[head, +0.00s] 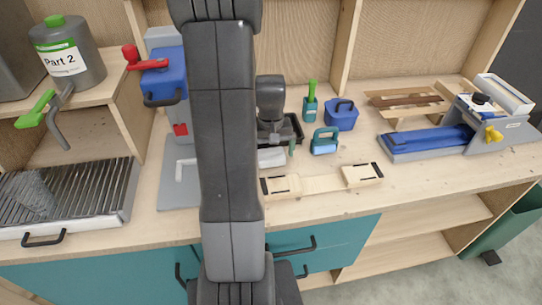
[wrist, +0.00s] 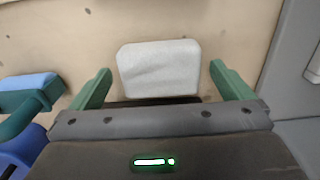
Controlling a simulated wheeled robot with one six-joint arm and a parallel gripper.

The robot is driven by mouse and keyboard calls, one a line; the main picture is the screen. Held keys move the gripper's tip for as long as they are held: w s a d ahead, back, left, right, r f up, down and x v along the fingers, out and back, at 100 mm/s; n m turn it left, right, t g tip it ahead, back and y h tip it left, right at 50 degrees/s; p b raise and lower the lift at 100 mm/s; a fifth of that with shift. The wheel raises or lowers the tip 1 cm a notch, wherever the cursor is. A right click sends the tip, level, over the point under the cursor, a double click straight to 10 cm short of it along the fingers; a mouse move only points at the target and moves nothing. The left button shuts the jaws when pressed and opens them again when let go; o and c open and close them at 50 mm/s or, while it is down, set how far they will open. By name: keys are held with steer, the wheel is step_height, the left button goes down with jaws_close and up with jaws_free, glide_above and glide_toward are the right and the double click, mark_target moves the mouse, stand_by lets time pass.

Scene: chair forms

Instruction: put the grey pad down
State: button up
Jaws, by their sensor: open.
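The grey pad (wrist: 158,68) is a pale, rounded block lying on the wooden bench top in the wrist view. My gripper (wrist: 160,75) is open, with one green finger on each side of the pad and a visible gap between each finger and the pad. In the head view the pad (head: 272,158) shows just to the right of my arm, below my gripper (head: 277,147). My arm hides part of the pad and one finger there. The pad's near edge is close to the dark gripper body in the wrist view.
Right of my gripper are a teal-handled block (head: 325,142), a blue box (head: 342,114) and a green-handled tool (head: 310,104). A wooden piece with black ends (head: 322,183) lies in front. A grey plate (head: 176,187) is left. A blue-grey jig (head: 430,142) stands far right.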

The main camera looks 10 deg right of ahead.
mark_target(271, 154)
steer(key=shift+f, duration=0.55)
steer(key=c, duration=1.1)
step_height(271, 154, up, 10)
steer(key=shift+f, duration=0.25)
steer(key=shift+r, duration=0.25)
steer(key=shift+s, duration=0.15)
